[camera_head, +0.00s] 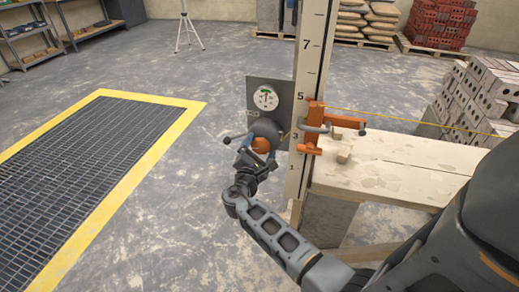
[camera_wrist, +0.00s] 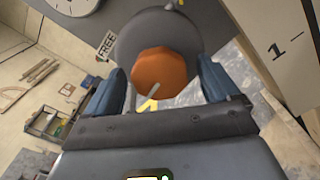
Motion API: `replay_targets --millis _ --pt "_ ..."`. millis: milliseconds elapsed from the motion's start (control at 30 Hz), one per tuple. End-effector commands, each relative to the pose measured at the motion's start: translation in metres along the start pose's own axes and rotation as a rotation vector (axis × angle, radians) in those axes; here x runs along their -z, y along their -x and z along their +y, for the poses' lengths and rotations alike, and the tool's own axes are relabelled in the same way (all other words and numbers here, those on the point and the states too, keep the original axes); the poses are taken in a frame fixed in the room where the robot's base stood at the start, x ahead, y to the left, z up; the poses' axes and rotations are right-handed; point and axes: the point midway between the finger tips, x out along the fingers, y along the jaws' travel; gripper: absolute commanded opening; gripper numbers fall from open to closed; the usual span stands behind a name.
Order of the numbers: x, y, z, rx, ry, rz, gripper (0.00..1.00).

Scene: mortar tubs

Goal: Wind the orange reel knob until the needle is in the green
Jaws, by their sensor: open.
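The orange reel knob (camera_wrist: 160,75) sits on the front of a dark round reel (camera_wrist: 135,35). In the head view the knob (camera_head: 261,145) is partly covered by my gripper. My gripper (camera_wrist: 160,90) is open, with one blue finger on each side of the knob and gaps visible between fingers and knob. The round white gauge (camera_head: 266,98) is on a grey plate above the reel. It has a green mark near its top; its needle is too small to read surely. In the wrist view only the gauge's lower edge (camera_wrist: 72,5) shows.
A numbered upright board (camera_head: 309,70) stands right of the reel, with an orange clamp (camera_head: 313,128) on it. A yellow line runs right from there above a wooden bench (camera_head: 400,165). Stacked blocks (camera_head: 475,95) stand at right. Floor left of the reel is free.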

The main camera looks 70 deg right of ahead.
Motion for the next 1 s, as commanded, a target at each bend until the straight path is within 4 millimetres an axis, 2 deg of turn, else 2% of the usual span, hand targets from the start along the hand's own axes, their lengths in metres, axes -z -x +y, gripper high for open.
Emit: replay_targets --millis 133,233,500,633,800,1000 --pt "0.000 0.003 0.000 -0.001 0.000 0.000 0.89" --pt "0.001 0.012 0.001 -0.003 0.000 0.002 0.89" --pt "0.001 0.056 -0.001 -0.002 0.001 0.003 0.89" --pt "0.001 0.071 0.000 -0.002 0.000 0.001 0.89" --pt "0.000 0.078 0.000 0.000 0.000 0.000 0.89" --pt "0.000 0.078 0.000 0.000 0.000 0.000 0.89"
